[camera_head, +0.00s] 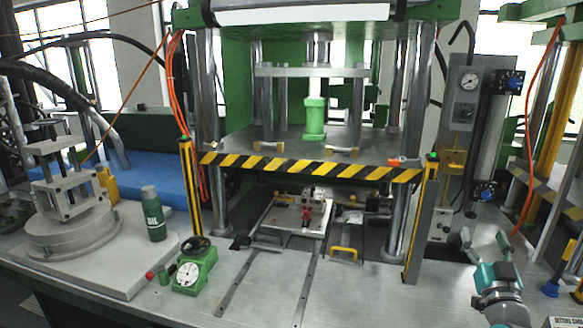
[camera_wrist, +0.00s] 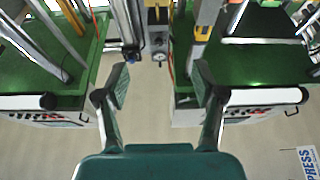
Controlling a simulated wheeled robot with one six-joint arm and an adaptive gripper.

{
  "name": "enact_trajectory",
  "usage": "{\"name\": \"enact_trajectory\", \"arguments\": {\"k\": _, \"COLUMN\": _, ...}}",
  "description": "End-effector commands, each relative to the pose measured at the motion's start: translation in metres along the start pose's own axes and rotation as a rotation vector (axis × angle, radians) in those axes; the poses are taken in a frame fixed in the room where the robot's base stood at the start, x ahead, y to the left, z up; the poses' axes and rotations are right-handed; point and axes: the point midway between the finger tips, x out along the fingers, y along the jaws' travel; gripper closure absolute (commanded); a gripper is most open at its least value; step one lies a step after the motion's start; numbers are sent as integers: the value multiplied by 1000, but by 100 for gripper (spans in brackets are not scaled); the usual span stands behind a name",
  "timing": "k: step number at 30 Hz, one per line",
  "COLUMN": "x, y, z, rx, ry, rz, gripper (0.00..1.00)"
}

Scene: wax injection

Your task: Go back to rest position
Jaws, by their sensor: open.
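My gripper (camera_head: 486,240) is at the lower right of the head view, above the right end of the metal worktop (camera_head: 240,290). Its two fingers stand apart with nothing between them. In the wrist view my gripper (camera_wrist: 162,85) is also open and empty, with its teal body at the bottom edge. Grey floor and green machine bases show beyond the fingers. My gripper is to the right of the press (camera_head: 310,165) and apart from it.
A mould plate (camera_head: 280,219) lies under the striped press edge. A control column (camera_head: 465,110) rises behind my gripper. A blue-based yellow handle (camera_head: 555,275) is at far right.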

Motion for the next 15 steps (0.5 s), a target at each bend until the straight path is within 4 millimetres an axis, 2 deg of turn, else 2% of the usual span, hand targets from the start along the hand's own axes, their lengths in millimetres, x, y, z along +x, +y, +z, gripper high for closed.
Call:
{"name": "enact_trajectory", "arguments": {"k": 8, "x": -33, "y": -16, "z": 31, "rx": 15, "ry": -39, "rz": -3, "gripper": 31}}
{"name": "enact_trajectory", "arguments": {"k": 11, "x": -51, "y": -23, "z": 45, "rx": 21, "ry": -57, "rz": -4, "gripper": 31}}
{"name": "enact_trajectory", "arguments": {"k": 15, "x": -85, "y": -37, "z": 69, "rx": 32, "ry": -93, "rz": -8, "gripper": 31}}
